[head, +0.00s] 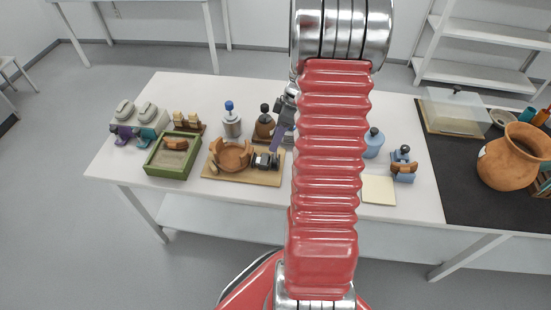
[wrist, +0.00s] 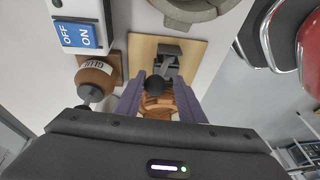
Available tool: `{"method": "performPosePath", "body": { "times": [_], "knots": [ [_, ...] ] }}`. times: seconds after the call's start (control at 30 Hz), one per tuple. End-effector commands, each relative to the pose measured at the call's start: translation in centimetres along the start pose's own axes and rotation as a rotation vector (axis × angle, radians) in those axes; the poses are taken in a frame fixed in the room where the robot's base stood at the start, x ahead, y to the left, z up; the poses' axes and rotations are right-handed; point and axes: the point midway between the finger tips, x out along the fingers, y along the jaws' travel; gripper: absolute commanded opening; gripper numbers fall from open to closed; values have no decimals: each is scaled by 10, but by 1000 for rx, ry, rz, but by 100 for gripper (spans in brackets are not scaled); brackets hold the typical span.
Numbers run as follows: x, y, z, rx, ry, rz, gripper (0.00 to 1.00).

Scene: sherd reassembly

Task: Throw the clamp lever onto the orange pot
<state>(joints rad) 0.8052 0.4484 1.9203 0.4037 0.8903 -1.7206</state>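An orange-brown open pot (head: 216,160) stands on a wooden board (head: 210,175). A dark grey clamp (head: 265,162) is mounted at its right on the same board. In the wrist view, the clamp (wrist: 169,53) has a lever ending in a round black knob (wrist: 155,86). My gripper (head: 277,142) is above the clamp side of the board, its purple fingers pointing down. In the wrist view, my gripper (wrist: 160,90) has its fingers spread, with the knob seen between the tips and clear space on both sides. Orange-brown ribbed material (wrist: 158,107) shows between the fingers. Contact with the knob cannot be told.
A brown glue bottle (wrist: 95,76) stands close to the left finger, by a blue off/on switch (wrist: 75,33). A green-rimmed tray (head: 158,168) is left of the board. A pale square pad (head: 378,190) lies right. A large orange jug (head: 508,163) stands on the dark mat.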

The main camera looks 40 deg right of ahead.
Motion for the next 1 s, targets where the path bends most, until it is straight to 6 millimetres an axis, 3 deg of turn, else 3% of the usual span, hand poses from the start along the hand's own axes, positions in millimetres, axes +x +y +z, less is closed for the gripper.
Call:
{"method": "performPosePath", "body": {
  "times": [1.0],
  "knots": [
    [3, -43, 1, -56, 1, 179, 35]
  ]
}}
